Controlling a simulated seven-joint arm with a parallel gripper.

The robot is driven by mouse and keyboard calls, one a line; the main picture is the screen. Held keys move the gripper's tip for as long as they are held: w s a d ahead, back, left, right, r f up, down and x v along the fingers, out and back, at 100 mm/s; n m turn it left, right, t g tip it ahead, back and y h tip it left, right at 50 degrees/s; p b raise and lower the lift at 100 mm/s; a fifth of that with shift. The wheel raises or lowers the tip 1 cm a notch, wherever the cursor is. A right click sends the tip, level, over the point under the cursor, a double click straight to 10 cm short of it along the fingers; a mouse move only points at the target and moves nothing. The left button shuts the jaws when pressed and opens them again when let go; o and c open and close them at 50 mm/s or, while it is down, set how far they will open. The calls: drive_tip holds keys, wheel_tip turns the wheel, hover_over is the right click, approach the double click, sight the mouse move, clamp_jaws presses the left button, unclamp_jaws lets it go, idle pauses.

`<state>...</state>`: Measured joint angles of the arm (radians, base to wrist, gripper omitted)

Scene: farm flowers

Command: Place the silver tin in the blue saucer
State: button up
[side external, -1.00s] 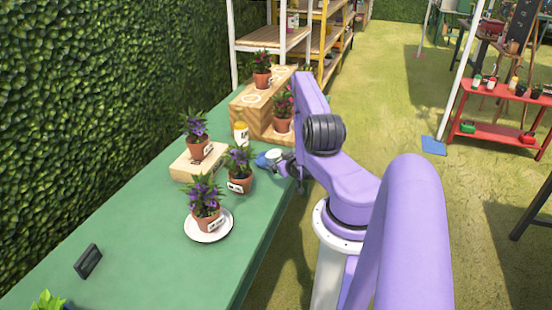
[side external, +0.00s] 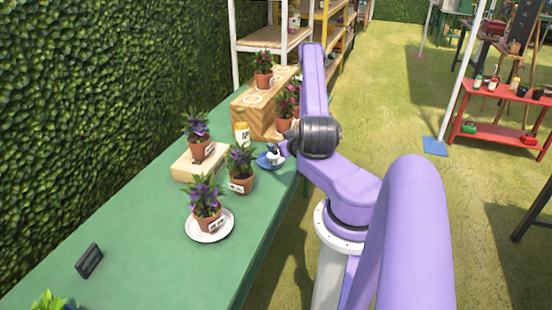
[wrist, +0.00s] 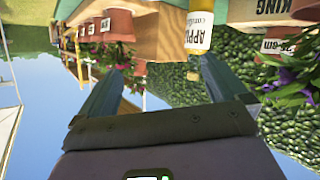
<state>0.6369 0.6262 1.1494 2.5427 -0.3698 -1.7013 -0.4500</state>
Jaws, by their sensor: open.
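The blue saucer (side external: 266,161) lies on the green table near its right edge, in the side view. A small whitish-silver thing, apparently the silver tin (side external: 274,154), shows on or over the saucer; it is too small to tell its exact contact. My gripper (wrist: 163,72) is open in the wrist view, with nothing seen between its fingers. In the side view it is mostly hidden by my arm, close to the right of the saucer. Neither tin nor saucer is clear in the wrist view.
A yellow-lidded jar (side external: 242,132) stands just behind the saucer; it also shows in the wrist view (wrist: 200,28). A potted purple flower (side external: 240,170) is close at front left. Another pot sits on a white plate (side external: 208,236). A wooden step stand (side external: 250,110) is behind.

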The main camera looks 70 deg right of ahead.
wheel_tip(320, 180, up, 17)
drive_tip(key=n+g+y, duration=0.9)
drive_tip(key=n+g, duration=0.2)
drive_tip(key=n, duration=2.1)
hover_over(270, 156)
drive_tip(key=w+x, duration=0.1)
drive_tip(key=x, duration=0.6)
drive_tip(key=w+a+x, duration=0.1)
drive_tip(key=x, duration=0.6)
drive_tip(key=w+a+f+x, duration=0.1)
drive_tip(key=w+x, duration=0.1)
drive_tip(key=x, duration=0.5)
drive_tip(key=shift+a, duration=0.15)
drive_tip(key=shift+d+x, duration=0.15)
drive_tip(key=shift+x, duration=1.5)
drive_tip(key=shift+d+x, duration=0.2)
drive_tip(key=shift+x, duration=1.45)
